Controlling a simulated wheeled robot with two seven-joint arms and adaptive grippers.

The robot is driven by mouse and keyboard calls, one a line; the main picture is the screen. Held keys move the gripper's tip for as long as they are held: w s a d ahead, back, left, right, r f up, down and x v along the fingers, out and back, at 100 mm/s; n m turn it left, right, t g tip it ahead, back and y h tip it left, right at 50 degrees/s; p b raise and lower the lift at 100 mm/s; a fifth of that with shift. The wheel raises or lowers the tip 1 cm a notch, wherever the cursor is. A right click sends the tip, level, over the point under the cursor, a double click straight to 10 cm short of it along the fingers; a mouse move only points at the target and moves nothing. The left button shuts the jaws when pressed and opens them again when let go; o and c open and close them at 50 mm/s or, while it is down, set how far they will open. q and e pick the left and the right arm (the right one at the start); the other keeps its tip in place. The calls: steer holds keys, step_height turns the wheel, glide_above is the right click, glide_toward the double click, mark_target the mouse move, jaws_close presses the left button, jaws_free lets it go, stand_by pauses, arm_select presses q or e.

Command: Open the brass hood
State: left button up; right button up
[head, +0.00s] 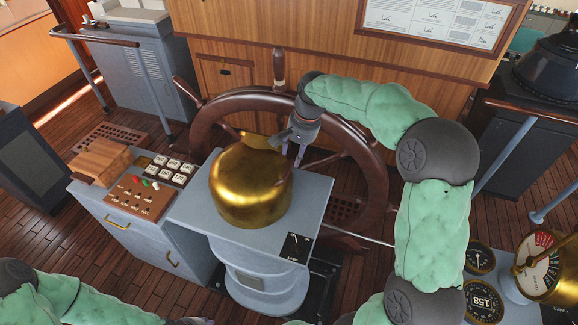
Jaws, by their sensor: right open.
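The brass hood (250,190) is a rounded golden dome on a grey pedestal (305,205) in the middle of the head view. It looks closed, and a small brass tab (256,141) shows at its far upper side. My right gripper (288,152) is open at the far right upper edge of the hood, pointing down. One finger is close to the tab; I cannot tell whether it touches. My left arm shows at the bottom left, with its gripper out of the picture.
A dark wooden ship's wheel (376,170) stands right behind the pedestal, around my right gripper. A grey console (105,212) with buttons and a wooden box (100,160) is at the left. Round gauges (482,303) and a brass telegraph (540,270) are at the lower right.

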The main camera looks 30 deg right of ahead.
mark_target(289, 172)
steer(key=f, duration=0.2)
steer(key=w+f, duration=0.1)
steer(key=f, duration=0.2)
steer(key=a+f+p, duration=0.1)
steer(key=f, duration=0.2)
steer(key=shift+w+f, duration=0.15)
steer(key=shift+w, duration=0.1)
jaws_close()
